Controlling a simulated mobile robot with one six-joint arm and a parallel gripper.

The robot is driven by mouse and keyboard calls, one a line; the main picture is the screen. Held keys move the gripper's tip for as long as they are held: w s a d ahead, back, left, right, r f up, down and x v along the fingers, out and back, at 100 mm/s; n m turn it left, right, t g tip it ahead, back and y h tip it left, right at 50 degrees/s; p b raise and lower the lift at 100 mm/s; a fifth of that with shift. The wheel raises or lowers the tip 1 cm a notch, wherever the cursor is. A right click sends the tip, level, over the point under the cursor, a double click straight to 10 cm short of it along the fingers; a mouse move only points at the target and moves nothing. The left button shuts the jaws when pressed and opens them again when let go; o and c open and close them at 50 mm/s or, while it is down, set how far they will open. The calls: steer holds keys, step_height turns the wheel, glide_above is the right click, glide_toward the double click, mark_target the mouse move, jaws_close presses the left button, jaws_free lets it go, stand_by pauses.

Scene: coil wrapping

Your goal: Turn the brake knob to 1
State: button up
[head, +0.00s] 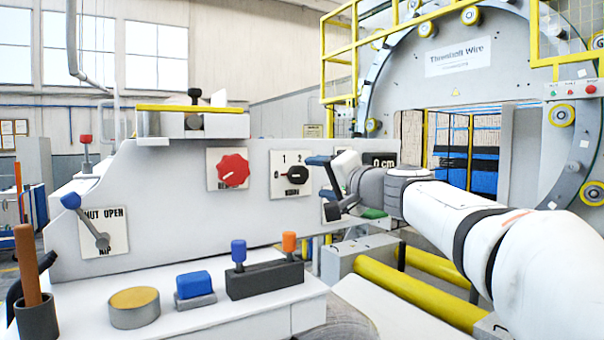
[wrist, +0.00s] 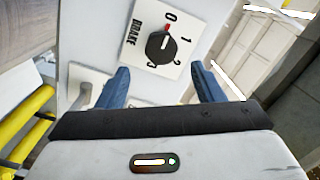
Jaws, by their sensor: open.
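The brake knob (wrist: 160,46) is round and black, on a white plate (wrist: 144,15) with BRAKE and the numbers 0, 1, 2 and 3. A red mark on the plate side of the knob lies by the 0 in the wrist view. In the head view the knob (head: 293,174) sits on the grey panel, its red mark to the left. My gripper (head: 325,187) is open and empty, just right of the plate in the head view. In the wrist view the knob shows ahead of and between the blue fingertips (wrist: 159,72), apart from them.
A red knob (head: 233,170) is left of the brake plate. A lever with a blue tip (head: 71,201) is further left. Blue and orange levers (head: 265,278) and a blue button (head: 194,284) stand on the desk below.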

mark_target(301, 176)
steer(key=p+x, duration=0.1)
steer(key=x, duration=0.5)
steer(key=shift+s+a+p, duration=0.1)
steer(key=shift+p, duration=0.3)
steer(key=shift+a, duration=0.3)
steer(key=shift+w, duration=0.2)
steer(key=shift+c, duration=0.2)
